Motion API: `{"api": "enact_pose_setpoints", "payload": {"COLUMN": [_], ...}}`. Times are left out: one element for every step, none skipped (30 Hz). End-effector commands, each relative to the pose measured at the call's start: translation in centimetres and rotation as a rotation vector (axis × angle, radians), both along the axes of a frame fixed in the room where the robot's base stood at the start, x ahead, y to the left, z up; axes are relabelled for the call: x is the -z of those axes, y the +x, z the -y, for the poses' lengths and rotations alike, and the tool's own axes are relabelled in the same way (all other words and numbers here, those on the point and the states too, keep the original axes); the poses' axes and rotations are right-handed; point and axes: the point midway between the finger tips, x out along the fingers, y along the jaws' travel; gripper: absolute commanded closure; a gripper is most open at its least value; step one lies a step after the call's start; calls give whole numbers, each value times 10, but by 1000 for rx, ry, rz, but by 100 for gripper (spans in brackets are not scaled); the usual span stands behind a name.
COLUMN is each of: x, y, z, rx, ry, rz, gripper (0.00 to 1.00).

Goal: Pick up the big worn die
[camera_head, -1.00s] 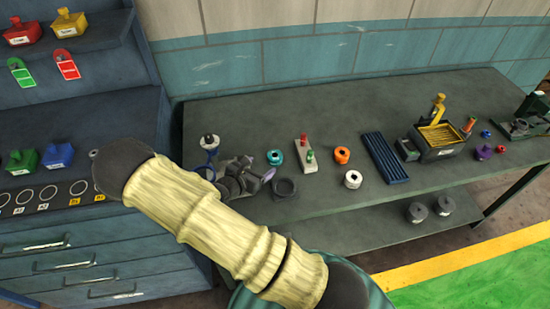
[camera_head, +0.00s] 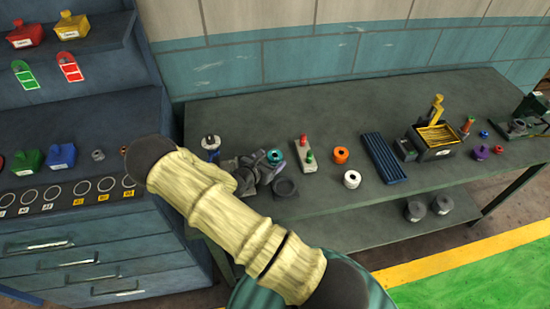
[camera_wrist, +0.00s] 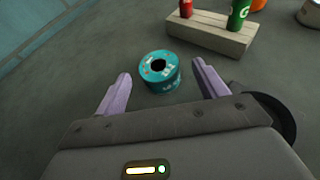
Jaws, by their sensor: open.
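A short teal ring-shaped die (camera_wrist: 160,70) with a dark hole and worn pale and reddish marks sits on the grey bench top. My gripper (camera_wrist: 161,76) is open and empty, its two pale purple fingers apart with the teal die between and just beyond their tips. In the head view the teal die (camera_head: 274,156) shows just beside my gripper, partly covered. An orange ring die (camera_head: 341,155) and a white ring die (camera_head: 352,179) stand further right. I cannot tell from looks alone which one is called big and worn.
A pale block (camera_head: 304,154) with red and green pegs stands just right of the teal die. A dark round cup (camera_head: 285,188) is close in front of my gripper. A blue ribbed tray (camera_head: 383,158) and a yellow-topped box (camera_head: 436,138) lie further right.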

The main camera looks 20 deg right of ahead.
Motion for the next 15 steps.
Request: {"api": "enact_pose_setpoints", "payload": {"x": [0,0,1,1,2,4,5,6,9,11,13,15,16,17,18], "y": [1,2,4,6,7,11,13,15,18,21,23,25,26,27,28], "z": [2,3,6,8,11,16,19,23,27,31,34,37,38,39,40], "rx": [1,1,1,1,0,0,1,1,1,3,1,1,1,0,0], "ry": [0,-2,-2,-2,-2,-2,-2,-2,-2,-1,-2,-1,-1,-1,0], "rz": [0,-1,-1,-1,-1,-1,-1,-1,-1,0,-1,-2,-1,-1,0], "gripper": [28,28,28,28,28,28,28,28,28,28,28,28,28,28,28]}}
